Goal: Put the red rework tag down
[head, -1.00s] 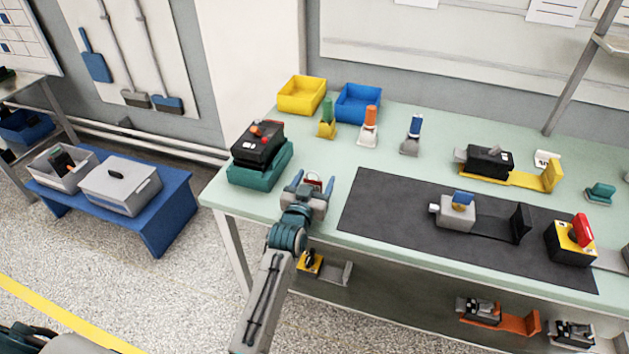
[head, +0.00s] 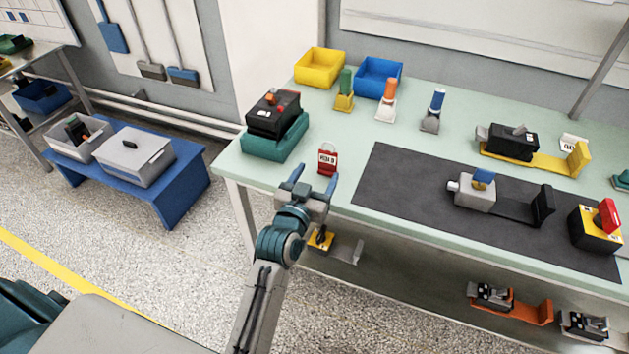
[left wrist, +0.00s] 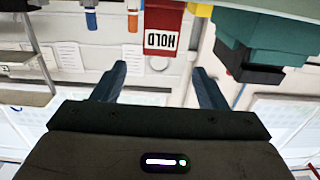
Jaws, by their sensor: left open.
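The red rework tag (head: 327,161) has a white label and is on the pale green bench top, near its front edge at the left end. In the left wrist view the tag (left wrist: 164,28) appears upside down with the word HOLD, beyond the fingertips. My left gripper (head: 311,180) is open and empty, just on the near side of the tag and apart from it. Its two spread fingers also show in the left wrist view (left wrist: 158,78). My right gripper is not in view.
A black device on a teal block (head: 273,140) stands left of the tag. A dark mat (head: 400,192) with fixtures lies to the right. Yellow (head: 319,70) and blue (head: 379,80) bins and several coloured-handled tools stand behind. Bench top between tag and tools is clear.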

